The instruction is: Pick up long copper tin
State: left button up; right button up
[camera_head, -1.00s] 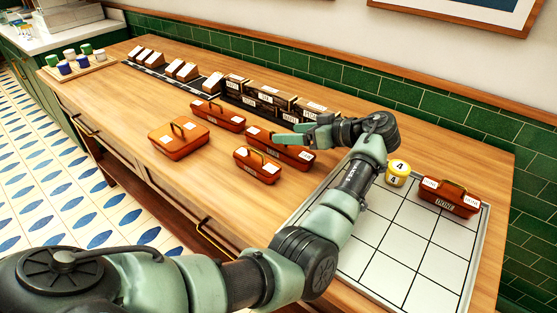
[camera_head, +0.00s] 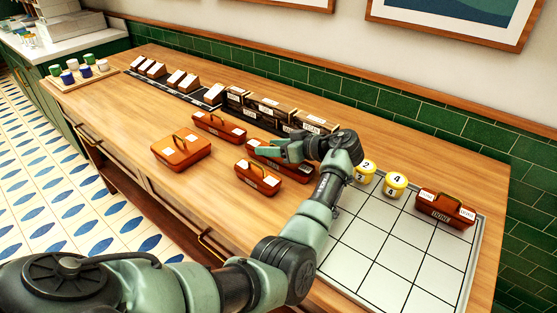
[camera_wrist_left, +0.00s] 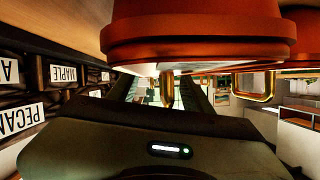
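A long copper-red tin (camera_head: 298,170) lies mid-table, partly hidden by my left gripper (camera_head: 278,153), which is over its top. In the left wrist view, inverted, a copper tin (camera_wrist_left: 200,38) fills the top. The left gripper's fingers (camera_wrist_left: 166,97) are apart there, with an upright brass handle (camera_wrist_left: 167,88) between them. I cannot tell whether they touch it. Another long tin (camera_head: 219,127) lies behind to the left, a wide tin (camera_head: 181,149) at left, and a small tin (camera_head: 258,179) just in front. My right gripper is not in view.
A white gridded tray (camera_head: 395,245) at right bears a copper tin (camera_head: 446,208) and yellow pots numbered 2 (camera_head: 365,172) and 4 (camera_head: 395,186). Dark labelled boxes (camera_head: 268,110) stand along the back. Coloured pots stand on a wooden board (camera_head: 104,75) at far left. The front-left tabletop is clear.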

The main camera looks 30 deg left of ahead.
aim_at(271, 145)
pick_arm(q)
grip_shut()
jog(key=shift+r, duration=0.15)
notch_tip(271, 145, up, 20)
jog(key=b, duration=0.2)
